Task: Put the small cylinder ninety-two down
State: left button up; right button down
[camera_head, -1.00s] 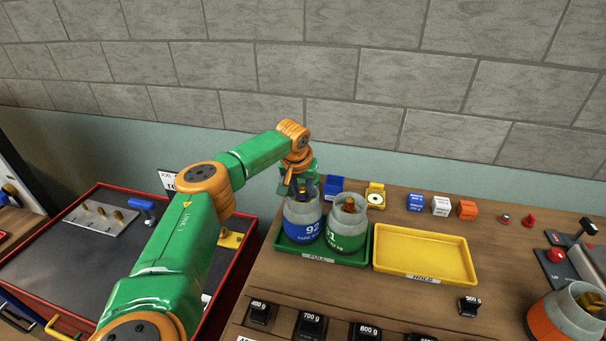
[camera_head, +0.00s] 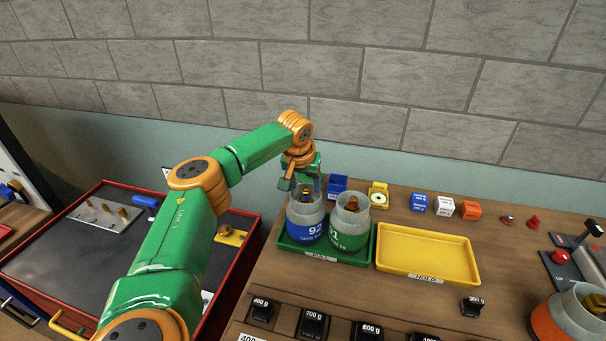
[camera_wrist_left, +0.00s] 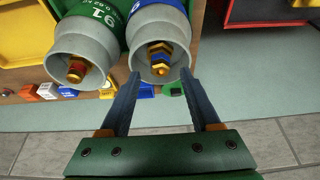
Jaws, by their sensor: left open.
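The small blue cylinder marked 92 (camera_head: 306,231) stands upright in the green tray labelled FULL (camera_head: 357,257), with a grey collar and a brass valve. A green cylinder marked 91 (camera_head: 349,232) stands close beside it on the right. My left gripper (camera_head: 307,189) is above cylinder 92, near its collar. In the left wrist view the open fingers (camera_wrist_left: 158,75) point towards the collar of cylinder 92 (camera_wrist_left: 158,38) with nothing held between them. My right gripper is not in view.
A yellow tray labelled HOLD (camera_head: 428,251) lies empty to the right. Black weights (camera_head: 314,323) line the front. Small blue, white and orange blocks (camera_head: 444,206) stand at the back. An orange cylinder (camera_head: 567,315) is at the far right. A red-edged bench (camera_head: 75,245) is left.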

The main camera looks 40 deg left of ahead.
pick_arm(q)
jog(key=b+v, duration=0.2)
jog(key=v, duration=0.7)
jog(key=shift+r, duration=0.35)
jog(key=shift+s, duration=0.2)
